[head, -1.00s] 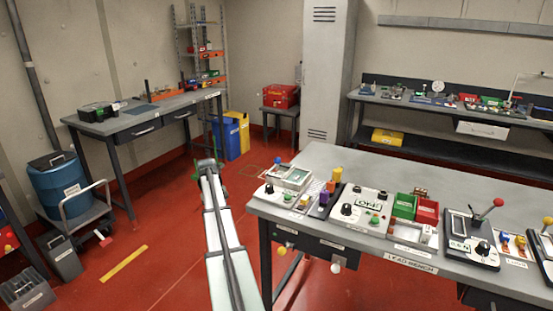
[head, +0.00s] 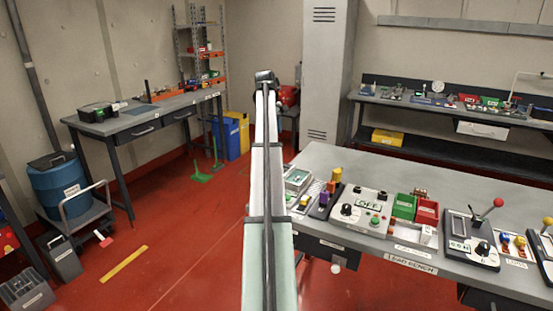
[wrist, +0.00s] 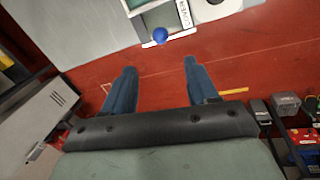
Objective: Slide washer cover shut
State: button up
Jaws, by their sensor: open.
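The washer cover unit is at the left end of the lead bench. In the head view its greenish panel (head: 298,178) shows just right of my arm, which hides its left part. In the wrist view a white edge with a COVER label (wrist: 185,14) and a round blue knob (wrist: 160,35) are at the top centre. My gripper (wrist: 159,65) is open and empty, its two dark blue fingers spread below the knob and apart from it. I cannot make out the fingers in the head view.
The lead bench (head: 330,155) also holds an OFF panel (head: 368,204), a green bin (head: 404,206), a red bin (head: 427,212) and a red-knobbed lever (head: 498,202).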

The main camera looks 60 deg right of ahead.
jog(key=f, duration=0.4)
jog(key=d+f, duration=0.1)
jog(key=f, duration=0.3)
jog(key=d+f, duration=0.1)
jog(key=f, duration=0.4)
jog(key=shift+s+d, duration=0.2)
jog(key=shift+c, duration=0.4)
grip_shut()
